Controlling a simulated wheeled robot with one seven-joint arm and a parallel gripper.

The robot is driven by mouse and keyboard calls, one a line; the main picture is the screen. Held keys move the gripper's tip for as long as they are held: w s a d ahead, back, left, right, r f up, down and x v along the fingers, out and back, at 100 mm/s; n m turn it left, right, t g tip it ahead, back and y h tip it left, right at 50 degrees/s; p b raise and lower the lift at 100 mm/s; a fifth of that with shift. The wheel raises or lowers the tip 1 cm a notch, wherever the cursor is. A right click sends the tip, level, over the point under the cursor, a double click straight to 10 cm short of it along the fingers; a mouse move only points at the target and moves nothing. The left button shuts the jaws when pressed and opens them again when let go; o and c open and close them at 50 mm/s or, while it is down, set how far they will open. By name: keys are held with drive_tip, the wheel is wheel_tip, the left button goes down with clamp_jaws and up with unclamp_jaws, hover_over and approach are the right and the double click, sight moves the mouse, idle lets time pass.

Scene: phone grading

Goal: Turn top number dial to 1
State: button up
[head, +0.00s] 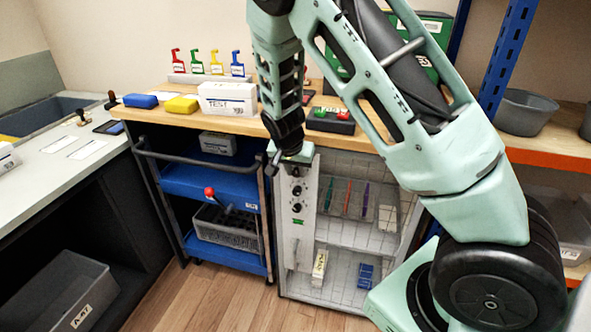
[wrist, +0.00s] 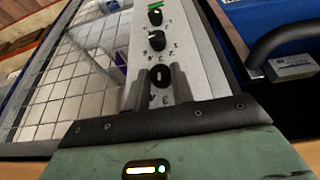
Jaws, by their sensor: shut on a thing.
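The panel (wrist: 193,50) is a pale strip with a column of black dials and printed numbers. The top number dial (wrist: 161,75) shows nearest my gripper in the wrist view, with a light mark on its face. My gripper (wrist: 160,85) has its two dark fingers on either side of this dial and is shut on it. In the head view my gripper (head: 280,168) reaches down to the top of the panel (head: 292,245), and the top dial is mostly hidden there. The middle dial (wrist: 156,40) and lowest dial (wrist: 155,15) stand free. I cannot read the top dial's setting.
A grid-lined cabinet (head: 338,254) with pens and boxes adjoins the panel. A blue cart (head: 225,187) with a dark handle stands close to the left. Above is a wooden counter (head: 180,118) with a white TEST box (head: 228,98). The floor in front is clear.

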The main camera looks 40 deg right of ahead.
drive_tip(key=shift+r, duration=0.1)
drive_tip(key=shift+w+a+r+g+h+p, duration=0.15)
drive_tip(key=shift+g+h+p, duration=0.3)
drive_tip(key=shift+p, duration=0.5)
drive_tip(key=shift+w+a+n+g+h+p, duration=0.15)
drive_tip(key=shift+n+g+h+p, duration=0.25)
drive_tip(key=shift+g+h+p, duration=0.45)
drive_tip(key=g+h, duration=0.1)
drive_tip(key=f+g+h, duration=0.1)
drive_tip(key=g, duration=0.1)
drive_tip(key=shift+w+a+f+n+p, duration=0.15)
drive_tip(key=shift+w+n+p, duration=0.15)
drive_tip(key=shift+n+p, duration=0.1)
drive_tip(key=g+h+b, duration=0.1)
drive_tip(key=f+n+g+h+b, duration=0.1)
drive_tip(key=g+h+b, duration=0.1)
drive_tip(key=shift+w+a, duration=0.15)
drive_tip(key=shift+w, duration=0.05)
drive_tip(key=n+g+h+b, duration=0.1)
drive_tip(key=h+b, duration=0.1)
drive_tip(key=b, duration=0.1)
drive_tip(key=shift+g+h, duration=0.4)
drive_tip(key=shift+b, duration=0.3)
drive_tip(key=o, duration=1)
